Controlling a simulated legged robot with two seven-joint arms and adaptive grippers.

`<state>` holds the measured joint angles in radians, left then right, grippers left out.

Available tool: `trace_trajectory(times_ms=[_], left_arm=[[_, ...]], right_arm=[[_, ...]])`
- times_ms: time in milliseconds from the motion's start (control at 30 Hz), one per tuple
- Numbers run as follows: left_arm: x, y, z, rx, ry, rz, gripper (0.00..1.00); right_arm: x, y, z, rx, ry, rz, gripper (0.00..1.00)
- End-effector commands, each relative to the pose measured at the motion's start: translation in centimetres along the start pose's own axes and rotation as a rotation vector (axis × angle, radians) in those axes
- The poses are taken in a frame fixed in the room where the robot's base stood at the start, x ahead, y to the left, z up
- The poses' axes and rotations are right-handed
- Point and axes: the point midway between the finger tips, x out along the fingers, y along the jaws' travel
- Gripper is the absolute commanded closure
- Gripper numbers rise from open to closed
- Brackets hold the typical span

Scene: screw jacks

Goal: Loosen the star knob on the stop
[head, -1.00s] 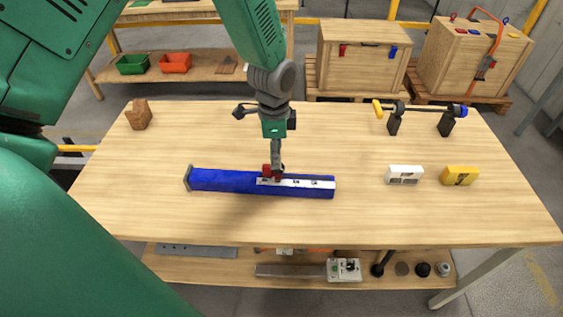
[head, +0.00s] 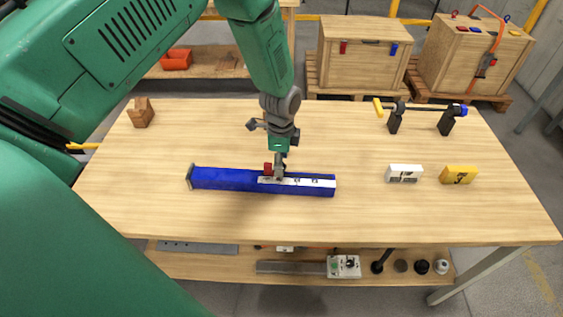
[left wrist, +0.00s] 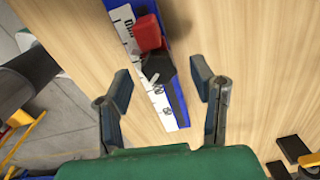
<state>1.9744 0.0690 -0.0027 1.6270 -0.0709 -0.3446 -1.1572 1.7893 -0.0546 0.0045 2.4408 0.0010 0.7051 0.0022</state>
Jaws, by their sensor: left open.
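The red stop (head: 268,168) sits on the blue beam (head: 225,179), which lies on the table and carries a white scale strip (head: 318,182). In the left wrist view the red stop (left wrist: 148,34) has a dark star knob (left wrist: 158,68) beside it, over the white scale. My left gripper (head: 280,173) points down just right of the red stop. In the left wrist view my left gripper (left wrist: 161,76) is open, with one finger either side of the knob, apart from it. The knob is mostly hidden by the gripper in the head view. My right gripper is not in view.
A white block (head: 404,173) and a yellow block (head: 458,175) stand right of the beam. A rod on black stands (head: 420,108) is at the back right, and a wooden block (head: 141,112) at the back left. The table (head: 400,220) is clear in front.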

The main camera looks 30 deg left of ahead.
Motion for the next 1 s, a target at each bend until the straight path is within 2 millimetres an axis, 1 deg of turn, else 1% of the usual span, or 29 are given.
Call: trace_trajectory(times_ms=[33,133,400,433,467,500,533,567,833,1000], left_arm=[[0.45,0.03,0.03,0.0,-0.001,0.001,0.49],[0.87,-0.03,0.01,0.001,0.0,-0.001,0.49],[1.01,-0.01,0.01,0.001,0.0,-0.001,0.49],[1.01,-0.01,0.01,0.001,0.0,-0.001,0.56],[1.01,-0.01,0.01,0.001,0.0,-0.001,0.67],[1.0,-0.01,0.0,0.001,0.0,-0.001,0.81],[1.0,-0.01,0.0,0.001,0.0,-0.001,0.92],[0.99,-0.02,-0.01,0.001,0.0,-0.001,0.99],[0.96,-0.06,-0.06,-0.015,0.001,-0.002,0.98],[0.94,-0.09,-0.09,-0.077,0.002,-0.003,0.98]], right_arm=[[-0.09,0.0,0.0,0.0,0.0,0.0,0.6],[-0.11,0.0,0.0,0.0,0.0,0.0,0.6],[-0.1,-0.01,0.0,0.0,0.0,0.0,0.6],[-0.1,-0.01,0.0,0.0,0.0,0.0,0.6],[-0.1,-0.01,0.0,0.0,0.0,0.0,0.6],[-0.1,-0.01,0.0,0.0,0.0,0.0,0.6],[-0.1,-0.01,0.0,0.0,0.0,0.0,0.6],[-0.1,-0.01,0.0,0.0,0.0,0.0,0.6],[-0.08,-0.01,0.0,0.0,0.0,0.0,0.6],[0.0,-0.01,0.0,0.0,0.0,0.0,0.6]])
